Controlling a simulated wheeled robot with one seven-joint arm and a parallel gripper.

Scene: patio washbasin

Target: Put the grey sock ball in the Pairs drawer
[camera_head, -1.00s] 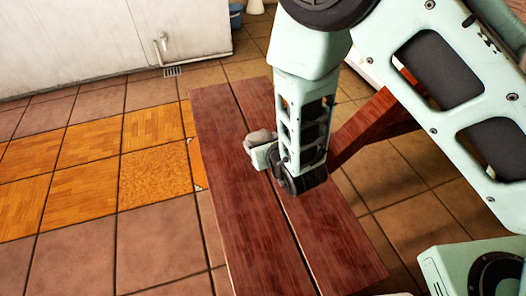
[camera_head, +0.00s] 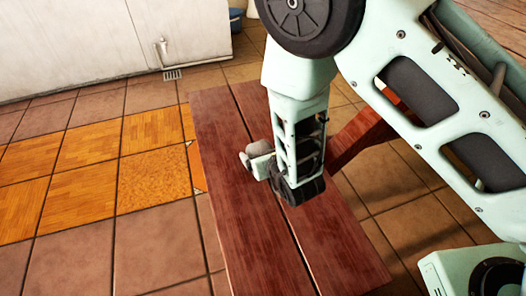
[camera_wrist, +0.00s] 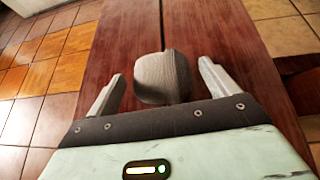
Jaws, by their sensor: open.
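The grey sock ball (camera_wrist: 162,78) rests on the red-brown wooden bench in the wrist view, between the fingers of my gripper (camera_wrist: 160,85). The fingers stand apart on its left and right, with a gap visible on each side. In the head view the sock ball (camera_head: 259,148) shows only in part, beside my gripper (camera_head: 258,164), which hides some of it. No drawer marked Pairs is visible in either view.
The slatted wooden bench (camera_head: 240,225) has bare room toward its near end. Tiled floor (camera_head: 75,250) lies left of it. A white wall with a pipe (camera_head: 163,52) and a blue bucket (camera_head: 236,20) are at the back.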

